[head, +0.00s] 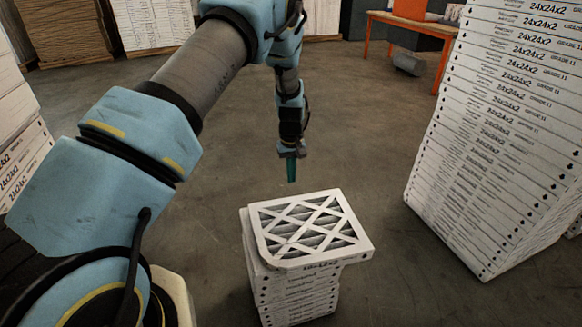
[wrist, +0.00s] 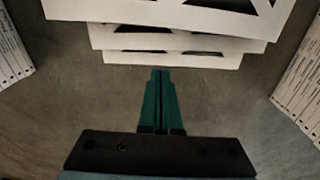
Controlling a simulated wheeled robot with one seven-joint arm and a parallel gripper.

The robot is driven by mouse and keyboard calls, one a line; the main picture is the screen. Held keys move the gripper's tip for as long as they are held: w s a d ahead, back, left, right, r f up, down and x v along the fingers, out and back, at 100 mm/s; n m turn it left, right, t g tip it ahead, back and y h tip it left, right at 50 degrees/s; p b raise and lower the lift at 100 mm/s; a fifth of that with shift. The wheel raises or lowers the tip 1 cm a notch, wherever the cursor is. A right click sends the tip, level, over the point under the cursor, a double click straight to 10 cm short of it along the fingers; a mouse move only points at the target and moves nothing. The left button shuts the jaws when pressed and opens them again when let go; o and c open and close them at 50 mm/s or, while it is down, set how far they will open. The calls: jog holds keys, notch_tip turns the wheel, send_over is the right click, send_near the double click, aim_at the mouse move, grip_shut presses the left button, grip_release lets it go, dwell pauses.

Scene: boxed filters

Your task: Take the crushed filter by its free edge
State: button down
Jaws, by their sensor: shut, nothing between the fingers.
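The top filter (head: 338,238) lies on a short stack of boxed filters (head: 300,300) in the head view. It has a white lattice frame over grey pleats. It sits turned and shifted on the stack, its right side overhanging, and its near left corner looks cut or crushed. My gripper (head: 291,181) hangs beyond the stack's far edge, green fingers pointing down, apart from the filter. In the wrist view my gripper (wrist: 161,72) is shut and empty. White frame edges of the stack (wrist: 180,42) show just past the fingertips; most of the top filter is out of that view.
A tall stack of 24x24x2 boxes (head: 500,130) stands at the right, and another (head: 15,150) at the left edge. An orange table (head: 412,22) and a grey cylinder (head: 408,65) are at the back right. Bare floor (head: 350,120) surrounds the short stack.

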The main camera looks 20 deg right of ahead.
aim_at(299, 205)
notch_tip(299, 205, down, 4)
jog(key=shift+r, duration=0.15)
jog(key=s, duration=0.1)
jog(key=s+p, duration=0.1)
jog(key=s, duration=0.1)
jog(key=shift+a, duration=0.3)
jog(key=shift+s+f, duration=0.2)
jog(key=shift+s, duration=0.25)
jog(key=s, duration=0.2)
jog(key=s+a+p, duration=0.1)
jog(key=s, duration=0.2)
jog(key=shift+s, duration=0.35)
